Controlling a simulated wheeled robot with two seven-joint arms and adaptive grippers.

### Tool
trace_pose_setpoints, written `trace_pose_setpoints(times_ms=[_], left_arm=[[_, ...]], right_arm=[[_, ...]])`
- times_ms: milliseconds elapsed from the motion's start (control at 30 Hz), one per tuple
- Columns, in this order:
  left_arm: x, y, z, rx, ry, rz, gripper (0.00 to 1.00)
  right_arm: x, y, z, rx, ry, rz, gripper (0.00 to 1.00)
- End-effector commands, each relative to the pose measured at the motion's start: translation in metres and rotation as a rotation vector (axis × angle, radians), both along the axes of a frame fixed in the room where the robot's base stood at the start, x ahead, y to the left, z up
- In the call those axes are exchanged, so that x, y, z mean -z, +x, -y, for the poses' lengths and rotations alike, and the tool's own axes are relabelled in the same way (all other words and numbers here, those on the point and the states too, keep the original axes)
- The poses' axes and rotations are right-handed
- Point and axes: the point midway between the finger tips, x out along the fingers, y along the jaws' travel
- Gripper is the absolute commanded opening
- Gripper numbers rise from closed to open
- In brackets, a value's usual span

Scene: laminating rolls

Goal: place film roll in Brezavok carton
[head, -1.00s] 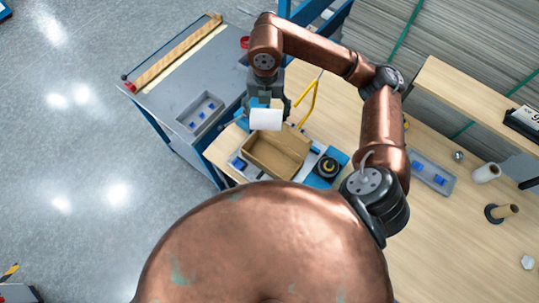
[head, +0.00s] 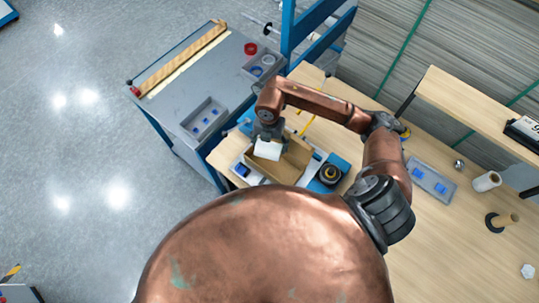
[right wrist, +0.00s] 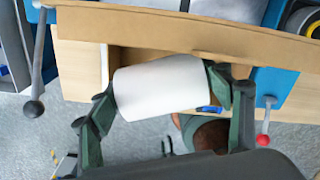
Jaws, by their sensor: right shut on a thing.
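The white film roll (head: 267,150) is held in my right gripper (head: 268,134), over the left part of the open brown cardboard carton (head: 296,160) in the head view. In the right wrist view the roll (right wrist: 160,88) lies crosswise between the two fingers of my right gripper (right wrist: 166,92), touching both its ends. The carton's cardboard wall (right wrist: 200,30) runs across the top of that view. I cannot tell whether the roll is below the carton's rim. No carton label is readable. My left gripper is not in view.
A blue device with a black and yellow spool (head: 330,173) stands right of the carton. Another white roll (head: 486,181) and a core on a dark base (head: 501,217) stand farther right. A grey tray (head: 203,120) lies on the left bench. The table's right side has free room.

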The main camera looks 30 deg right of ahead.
Motion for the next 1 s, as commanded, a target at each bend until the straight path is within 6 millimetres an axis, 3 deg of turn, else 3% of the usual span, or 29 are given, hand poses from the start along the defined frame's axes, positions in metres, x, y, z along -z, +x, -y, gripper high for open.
trace_pose_setpoints(times_ms=[100, 200, 467, 667, 1000], left_arm=[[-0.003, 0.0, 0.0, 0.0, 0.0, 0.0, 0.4], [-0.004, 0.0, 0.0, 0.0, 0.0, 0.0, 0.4], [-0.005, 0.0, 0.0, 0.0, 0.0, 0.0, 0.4], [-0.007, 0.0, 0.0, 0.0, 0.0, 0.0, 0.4], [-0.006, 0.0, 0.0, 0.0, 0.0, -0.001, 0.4]], right_arm=[[0.027, -0.001, 0.0, 0.001, 0.001, -0.005, 0.42], [0.042, -0.001, 0.0, -0.001, 0.0, -0.001, 0.42], [0.061, -0.001, 0.0, -0.001, 0.0, -0.001, 0.42], [0.09, -0.001, -0.001, 0.0, 0.001, -0.003, 0.42], [0.095, 0.0, 0.0, -0.002, 0.0, 0.0, 0.42]])
